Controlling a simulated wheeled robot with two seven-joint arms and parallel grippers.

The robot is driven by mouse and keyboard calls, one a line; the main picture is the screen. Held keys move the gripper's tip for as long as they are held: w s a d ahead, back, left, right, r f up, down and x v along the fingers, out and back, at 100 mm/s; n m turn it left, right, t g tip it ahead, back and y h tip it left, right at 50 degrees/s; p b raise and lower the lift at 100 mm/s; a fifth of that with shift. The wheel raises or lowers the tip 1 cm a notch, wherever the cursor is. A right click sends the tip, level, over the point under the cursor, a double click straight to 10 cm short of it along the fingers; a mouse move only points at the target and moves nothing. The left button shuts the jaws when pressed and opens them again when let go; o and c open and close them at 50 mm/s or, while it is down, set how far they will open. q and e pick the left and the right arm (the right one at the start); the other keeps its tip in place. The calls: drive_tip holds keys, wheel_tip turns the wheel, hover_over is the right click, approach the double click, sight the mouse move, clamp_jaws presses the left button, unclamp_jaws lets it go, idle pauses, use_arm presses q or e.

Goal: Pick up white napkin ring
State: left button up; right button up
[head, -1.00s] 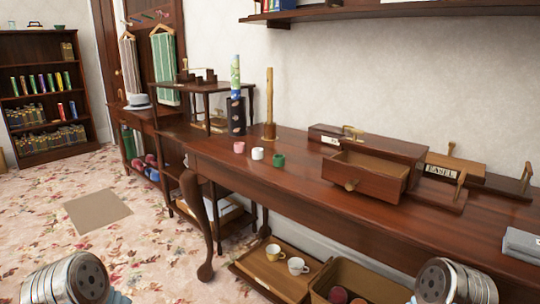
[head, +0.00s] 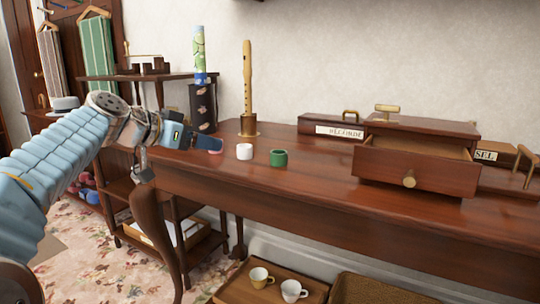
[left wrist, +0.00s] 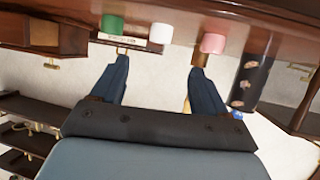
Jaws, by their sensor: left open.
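The white napkin ring (head: 244,151) stands on the wooden table between a green ring (head: 278,158) and a pink ring (head: 215,146). My left gripper (head: 203,141) is open and empty, just left of the white ring and partly covering the pink ring. In the left wrist view, which is upside down, the white ring (left wrist: 160,33) lies ahead of the gap between the open fingers (left wrist: 158,66). The green ring (left wrist: 113,24) and the pink ring (left wrist: 213,42) lie near either fingertip line. No finger visibly touches the white ring. My right gripper is out of view.
A flute on a stand (head: 247,95) and a dark patterned cylinder (head: 203,108) stand behind the rings. An open wooden drawer box (head: 415,165) sits to the right. The tabletop (head: 310,185) in front of the rings is clear.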

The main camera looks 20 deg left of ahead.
use_arm(q)
drive_tip(key=p, duration=0.1)
approach(241, 147)
drive_tip(key=x, duration=0.4)
drive_tip(key=shift+w+d, duration=0.1)
drive_tip(key=shift+w, duration=0.05)
drive_tip(key=p+x, duration=0.1)
drive_tip(key=x, duration=0.4)
drive_tip(key=shift+w+f, duration=0.15)
drive_tip(key=shift+w, duration=0.15)
drive_tip(key=c, duration=1.1)
